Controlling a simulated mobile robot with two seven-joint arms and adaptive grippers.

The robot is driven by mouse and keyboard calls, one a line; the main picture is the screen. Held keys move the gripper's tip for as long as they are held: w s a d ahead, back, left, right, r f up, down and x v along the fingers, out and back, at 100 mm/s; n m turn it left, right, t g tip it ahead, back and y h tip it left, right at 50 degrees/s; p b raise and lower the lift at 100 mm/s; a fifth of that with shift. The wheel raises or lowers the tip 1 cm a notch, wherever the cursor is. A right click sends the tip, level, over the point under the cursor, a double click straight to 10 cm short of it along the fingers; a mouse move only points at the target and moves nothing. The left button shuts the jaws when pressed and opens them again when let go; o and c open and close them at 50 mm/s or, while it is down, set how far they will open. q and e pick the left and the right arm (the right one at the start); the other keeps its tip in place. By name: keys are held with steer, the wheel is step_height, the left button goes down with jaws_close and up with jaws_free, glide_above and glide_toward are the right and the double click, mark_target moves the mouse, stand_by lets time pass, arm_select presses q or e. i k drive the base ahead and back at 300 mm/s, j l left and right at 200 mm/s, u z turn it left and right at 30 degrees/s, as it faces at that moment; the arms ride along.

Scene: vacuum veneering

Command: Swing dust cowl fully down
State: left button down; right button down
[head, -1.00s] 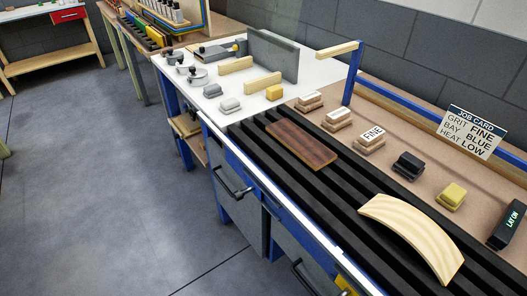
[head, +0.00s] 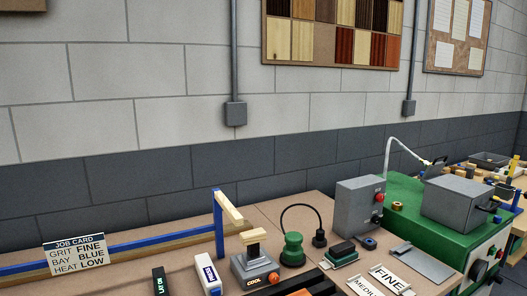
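I cannot tell for sure which part is the dust cowl. Neither of my grippers is in view.
A grey switch box (head: 360,205) with a red button stands left of the green machine. A job card (head: 75,255) reads grit FINE, bay BLUE, heat LOW. An orange-knobbed unit (head: 254,267), a green-knobbed tool (head: 292,250) and label plates (head: 390,279) crowd the bench.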

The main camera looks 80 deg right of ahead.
mark_target(433, 170)
steer(key=z, duration=4.6)
steer(key=i+z, duration=0.15)
steer(key=i, duration=3.7)
steer(key=i+l, duration=0.1)
steer(key=i, duration=2.4)
